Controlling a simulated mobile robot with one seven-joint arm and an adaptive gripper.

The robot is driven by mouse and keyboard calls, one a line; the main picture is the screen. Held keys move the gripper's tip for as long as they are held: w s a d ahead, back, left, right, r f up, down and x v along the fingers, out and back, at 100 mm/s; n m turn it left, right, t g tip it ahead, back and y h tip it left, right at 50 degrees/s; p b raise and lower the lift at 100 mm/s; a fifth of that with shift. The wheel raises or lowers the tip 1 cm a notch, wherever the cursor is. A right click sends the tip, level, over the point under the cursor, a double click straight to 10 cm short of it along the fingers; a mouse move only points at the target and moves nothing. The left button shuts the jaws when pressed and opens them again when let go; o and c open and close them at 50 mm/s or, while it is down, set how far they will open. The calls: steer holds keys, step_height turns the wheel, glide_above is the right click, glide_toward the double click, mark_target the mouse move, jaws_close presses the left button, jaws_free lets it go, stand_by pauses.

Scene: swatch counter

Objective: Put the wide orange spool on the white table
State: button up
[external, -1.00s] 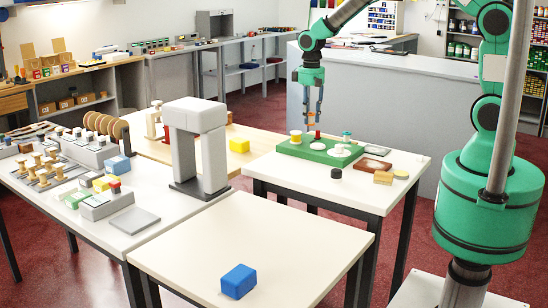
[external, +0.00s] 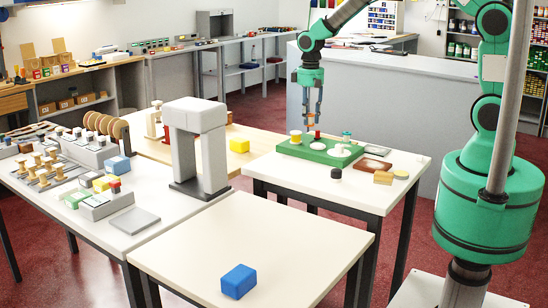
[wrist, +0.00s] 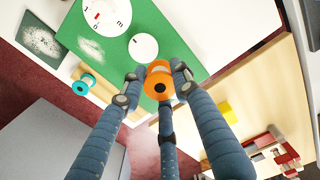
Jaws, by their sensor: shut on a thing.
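The orange spool (wrist: 158,83) is between the fingertips of my gripper (wrist: 158,78) in the wrist view, with its flange and dark centre hole facing the camera. The fingers touch it from several sides, and my gripper is shut on it. In the external view my gripper (external: 312,118) points down over the green board (external: 291,150), with the small orange spool (external: 311,127) at its tips. I cannot tell whether the spool is clear of the board. The board lies on a white-topped table (external: 290,174) at the right.
A yellow-and-white spool (external: 296,137), a red piece (external: 317,134) and a teal spool (external: 347,137) stand close to my gripper. A grey arch (external: 196,115) stands to the left. A blue block (external: 238,281) sits on the front table, otherwise clear.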

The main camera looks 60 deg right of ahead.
steer(key=s+a+f, duration=0.2)
steer(key=s+a, duration=0.1)
steer(key=a, duration=0.5)
steer(key=s+a+f+n, duration=0.1)
steer(key=s+a, duration=0.3)
steer(key=a, duration=0.4)
steer(key=s+a+f+n, duration=0.1)
steer(key=s+a+f, duration=0.2)
steer(key=a, duration=0.4)
steer(key=shift+s+a+f, duration=0.1)
steer(key=shift+s+a, duration=0.3)
steer(key=shift+s, duration=0.2)
steer(key=s+a+f+n, duration=0.1)
steer(key=s+a, duration=0.4)
steer(key=s, duration=0.1)
steer(key=s+a+f+n, duration=0.1)
steer(key=s+a+f, duration=0.1)
steer(key=s+a, duration=0.3)
steer(key=s+a+f, duration=0.2)
steer(key=s+a, duration=0.3)
steer(key=s, duration=0.3)
steer(key=shift+s+f+n, duration=0.2)
steer(key=shift+s+n, duration=0.1)
steer(key=shift+n, duration=0.1)
steer(key=shift+w+a, duration=0.1)
steer(key=b, duration=0.3)
glide_above(275, 240)
steer(key=shift+f, duration=0.75)
steer(key=shift+f, duration=0.1)
